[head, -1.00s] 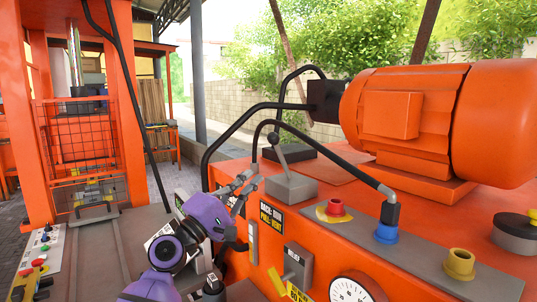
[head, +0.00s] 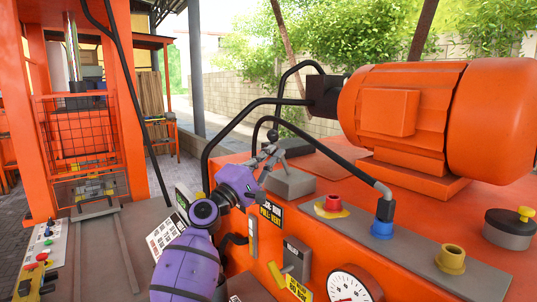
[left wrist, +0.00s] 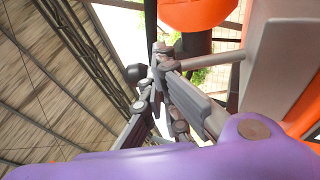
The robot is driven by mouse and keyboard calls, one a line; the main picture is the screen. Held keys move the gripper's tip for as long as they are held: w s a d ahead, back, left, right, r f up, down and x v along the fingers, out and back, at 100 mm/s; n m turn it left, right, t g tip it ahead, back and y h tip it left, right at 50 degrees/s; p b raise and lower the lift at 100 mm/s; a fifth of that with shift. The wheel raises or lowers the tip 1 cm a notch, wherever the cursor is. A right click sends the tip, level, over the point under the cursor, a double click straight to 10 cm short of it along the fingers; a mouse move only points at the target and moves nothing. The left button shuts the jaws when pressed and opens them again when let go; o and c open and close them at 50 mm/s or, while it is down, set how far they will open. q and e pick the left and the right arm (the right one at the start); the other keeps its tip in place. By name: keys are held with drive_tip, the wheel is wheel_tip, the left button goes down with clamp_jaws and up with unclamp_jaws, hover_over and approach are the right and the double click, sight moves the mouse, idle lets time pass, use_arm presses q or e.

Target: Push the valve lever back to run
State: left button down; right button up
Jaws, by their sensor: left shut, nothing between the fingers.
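The valve lever (head: 277,150) is a thin grey rod with a black ball knob, rising from a grey block (head: 290,183) on the orange machine. In the left wrist view the knob (left wrist: 133,74) shows beyond my fingers and the rod (left wrist: 210,60) runs right to the block (left wrist: 278,60). My left gripper (head: 268,157) is shut and empty, with its fingertips (left wrist: 161,58) at the rod just below the knob. I cannot tell whether they touch it. A black and yellow label (head: 270,213) below reads "Back: run, pull: vent". My right gripper is not in view.
Black hoses (head: 225,130) arch behind the lever. A large orange motor (head: 420,115) stands to the right, with red, blue and yellow fittings and a gauge (head: 350,288) in front. An orange caged frame (head: 85,130) stands at the left.

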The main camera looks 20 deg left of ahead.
sight(278, 144)
use_arm(q)
drive_tip(key=shift+w+d+r, duration=0.25)
drive_tip(key=shift+w+r, duration=0.05)
drive_tip(key=shift+r, duration=0.15)
drive_tip(key=shift+b+x, duration=0.35)
drive_tip(key=shift+x, duration=0.95)
drive_tip(key=w+d+r+b, duration=0.1)
drive_tip(key=w+d+b, duration=0.1)
drive_tip(key=w+d, duration=0.2)
drive_tip(key=shift+w+d+r, duration=0.2)
drive_tip(key=shift+w, duration=0.2)
